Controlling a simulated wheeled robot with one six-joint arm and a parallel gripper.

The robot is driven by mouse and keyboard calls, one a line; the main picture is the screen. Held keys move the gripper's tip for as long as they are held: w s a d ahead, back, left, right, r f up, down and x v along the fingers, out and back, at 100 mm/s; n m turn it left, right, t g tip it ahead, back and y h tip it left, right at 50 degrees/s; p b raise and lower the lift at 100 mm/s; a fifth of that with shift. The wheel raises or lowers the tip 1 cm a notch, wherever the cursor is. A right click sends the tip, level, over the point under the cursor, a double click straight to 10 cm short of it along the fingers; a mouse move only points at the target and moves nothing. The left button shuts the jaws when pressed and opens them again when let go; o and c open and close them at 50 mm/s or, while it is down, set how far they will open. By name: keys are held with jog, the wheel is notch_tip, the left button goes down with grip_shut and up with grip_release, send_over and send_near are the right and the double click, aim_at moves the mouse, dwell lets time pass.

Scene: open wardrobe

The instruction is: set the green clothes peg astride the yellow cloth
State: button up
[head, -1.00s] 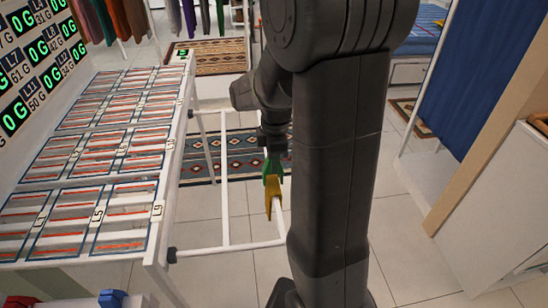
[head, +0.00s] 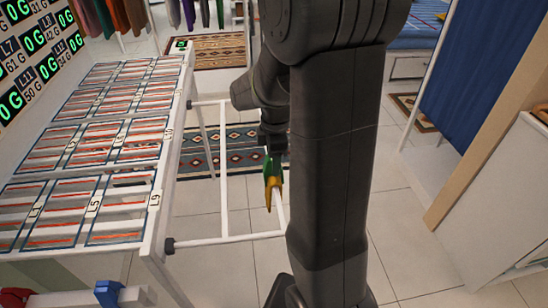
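The yellow cloth (head: 273,195) hangs over a thin white rail (head: 279,211) of the low rack. The green clothes peg (head: 270,166) is just above the cloth's top and meets it in this view; I cannot tell whether its legs straddle the cloth. My gripper (head: 272,152) points down and is closed on the peg's upper end. The fingertips are small and dark, and my arm column hides the area to the right.
Left of the rack is a white slatted table (head: 158,205) with labelled cells. A blue peg (head: 109,292) and a red peg (head: 14,297) sit on a white bar at the lower left. A patterned rug (head: 215,153) lies behind the rack.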

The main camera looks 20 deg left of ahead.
notch_tip(320, 180, up, 14)
jog(key=p, duration=0.1)
jog(key=shift+d+p, duration=0.15)
jog(key=shift+p, duration=0.15)
jog(key=shift+w+f, duration=0.1)
jog(key=shift+f, duration=0.05)
notch_tip(320, 180, down, 14)
jog(key=shift+r+b, duration=0.1)
jog(key=shift+b, duration=0.75)
notch_tip(320, 180, up, 2)
jog(key=shift+r+p, duration=0.1)
jog(key=shift+p, duration=0.8)
jog(key=shift+r+p, duration=0.35)
jog(key=shift+r, duration=0.25)
jog(key=shift+f, duration=0.15)
